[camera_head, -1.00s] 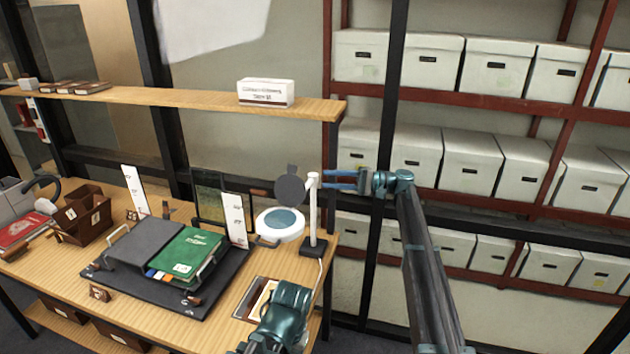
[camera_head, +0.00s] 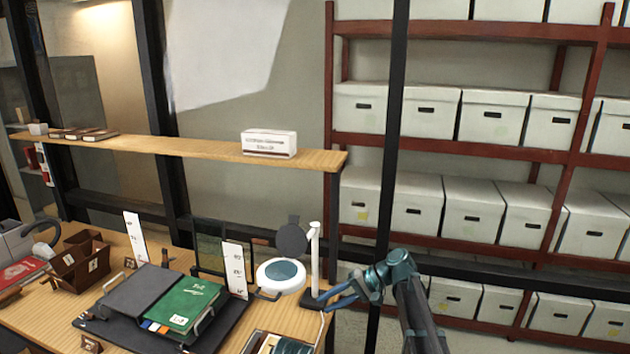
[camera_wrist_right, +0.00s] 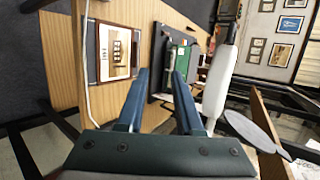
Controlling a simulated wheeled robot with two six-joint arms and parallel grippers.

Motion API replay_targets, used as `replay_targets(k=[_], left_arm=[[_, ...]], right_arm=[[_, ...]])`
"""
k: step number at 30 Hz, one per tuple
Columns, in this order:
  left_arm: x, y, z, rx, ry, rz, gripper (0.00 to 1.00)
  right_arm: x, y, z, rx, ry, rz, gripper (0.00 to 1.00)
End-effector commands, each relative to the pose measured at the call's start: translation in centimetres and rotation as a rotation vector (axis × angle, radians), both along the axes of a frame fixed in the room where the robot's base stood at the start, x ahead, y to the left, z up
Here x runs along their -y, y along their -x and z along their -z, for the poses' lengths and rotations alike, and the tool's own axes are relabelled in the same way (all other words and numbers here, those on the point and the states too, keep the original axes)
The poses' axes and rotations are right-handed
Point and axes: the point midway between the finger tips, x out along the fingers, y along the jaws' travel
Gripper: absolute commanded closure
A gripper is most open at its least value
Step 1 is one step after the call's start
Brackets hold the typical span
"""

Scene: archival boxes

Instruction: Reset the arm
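My right gripper (camera_head: 341,297) is open and empty, with its two blue fingers apart. In the head view it appears at the table's right end, beside the base of the white lamp post (camera_head: 314,262). The right wrist view also shows the spread fingers (camera_wrist_right: 158,95) with nothing between them. My left gripper is not in view; only a small teal part shows at the bottom edge of the head view.
The wooden table (camera_head: 235,335) holds a green binder (camera_head: 183,303) on a black stand, a white round magnifier lamp (camera_head: 280,274) and a brown box (camera_head: 80,262). A wooden shelf (camera_head: 200,146) carries a white box (camera_head: 268,143). Racks of white archival boxes (camera_head: 418,205) stand behind.

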Motion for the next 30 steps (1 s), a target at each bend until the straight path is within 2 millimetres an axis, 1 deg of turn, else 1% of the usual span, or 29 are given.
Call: replay_targets(k=[1,2,3,5,6,10,12,16,17,18,19,24,27,30], left_arm=[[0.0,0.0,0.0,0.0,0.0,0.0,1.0],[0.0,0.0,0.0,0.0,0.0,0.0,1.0],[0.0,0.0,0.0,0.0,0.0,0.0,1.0],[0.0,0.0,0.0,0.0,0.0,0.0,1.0],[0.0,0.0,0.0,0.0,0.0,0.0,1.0],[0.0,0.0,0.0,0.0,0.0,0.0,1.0],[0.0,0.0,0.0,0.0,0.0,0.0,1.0],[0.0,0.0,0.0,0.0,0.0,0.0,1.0],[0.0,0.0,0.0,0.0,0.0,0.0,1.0],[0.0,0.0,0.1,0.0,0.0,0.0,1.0],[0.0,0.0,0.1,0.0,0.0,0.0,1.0],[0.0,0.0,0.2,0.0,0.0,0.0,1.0],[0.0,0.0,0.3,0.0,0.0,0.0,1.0],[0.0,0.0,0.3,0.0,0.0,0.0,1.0]], right_arm=[[0.2,4.3,1.9,0.01,0.106,-0.006,0.65],[0.6,5.9,3.0,0.017,0.174,-0.01,0.65],[1.3,7.9,4.4,0.029,0.263,-0.017,0.65],[2.7,10.7,6.1,0.046,0.391,-0.027,0.65],[3.6,12.5,7.0,0.058,0.471,-0.037,0.65],[6.9,17.1,9.0,0.095,0.695,-0.067,0.65],[8.6,19.3,9.5,0.116,0.803,-0.086,0.65],[11.8,23.2,9.9,0.152,0.989,-0.119,0.65],[11.6,23.2,9.9,0.159,1.009,-0.139,0.65],[10.1,23.0,10.0,0.163,1.006,-0.179,0.65],[9.2,23.2,10.0,0.166,1.01,-0.203,0.65],[5.2,25.2,10.1,0.183,1.034,-0.335,0.65],[3.2,26.4,10.2,0.193,1.049,-0.403,0.65],[1.9,27.4,10.2,0.2,1.06,-0.454,0.65]])
